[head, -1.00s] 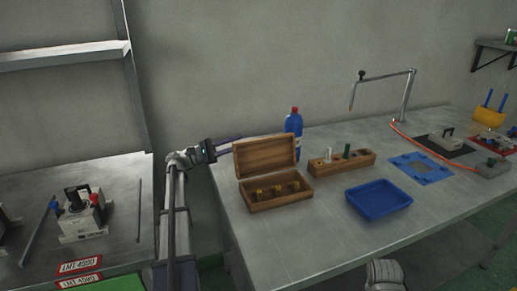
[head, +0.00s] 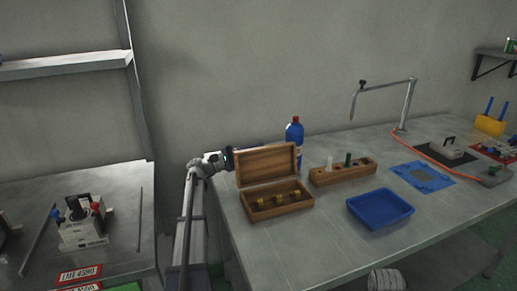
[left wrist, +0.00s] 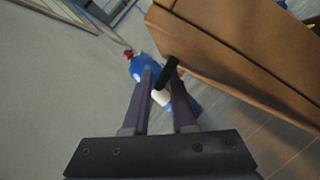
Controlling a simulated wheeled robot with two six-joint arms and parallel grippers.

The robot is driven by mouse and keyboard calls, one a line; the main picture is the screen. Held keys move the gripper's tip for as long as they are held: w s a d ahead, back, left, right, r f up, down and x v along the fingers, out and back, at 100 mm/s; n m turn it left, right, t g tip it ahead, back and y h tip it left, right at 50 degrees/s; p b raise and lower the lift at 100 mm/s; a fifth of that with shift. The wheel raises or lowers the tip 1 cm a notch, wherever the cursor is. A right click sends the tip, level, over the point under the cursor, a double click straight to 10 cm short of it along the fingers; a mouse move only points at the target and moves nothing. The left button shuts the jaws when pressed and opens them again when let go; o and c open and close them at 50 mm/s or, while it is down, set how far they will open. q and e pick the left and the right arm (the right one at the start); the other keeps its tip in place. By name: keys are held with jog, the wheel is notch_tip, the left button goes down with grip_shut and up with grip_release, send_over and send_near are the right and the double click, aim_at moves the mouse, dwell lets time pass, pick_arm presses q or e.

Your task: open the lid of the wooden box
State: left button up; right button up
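The wooden box (head: 279,210) sits on the near left part of the grey bench, with several small brass-coloured pieces inside. Its lid (head: 266,166) is open and stands up at the back edge. My left gripper (head: 247,150) reaches in from the left behind the lid, which partly hides it. In the left wrist view, its two fingers (left wrist: 159,68) are apart with nothing held between them. The brown wood of the box (left wrist: 235,55) is close to the right of the fingers. Whether they touch it cannot be told. My right gripper is not clearly visible.
A blue bottle (head: 294,138) with a red cap stands behind the box, and shows beyond the fingers in the left wrist view (left wrist: 143,67). A wooden block with pegs (head: 343,171) and a blue tray (head: 379,209) are to the right. The front bench surface is clear.

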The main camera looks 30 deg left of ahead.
pick_arm(q)
jog(key=shift+w+d, duration=0.15)
jog(key=shift+d, duration=0.05)
grip_shut()
dwell(1.4)
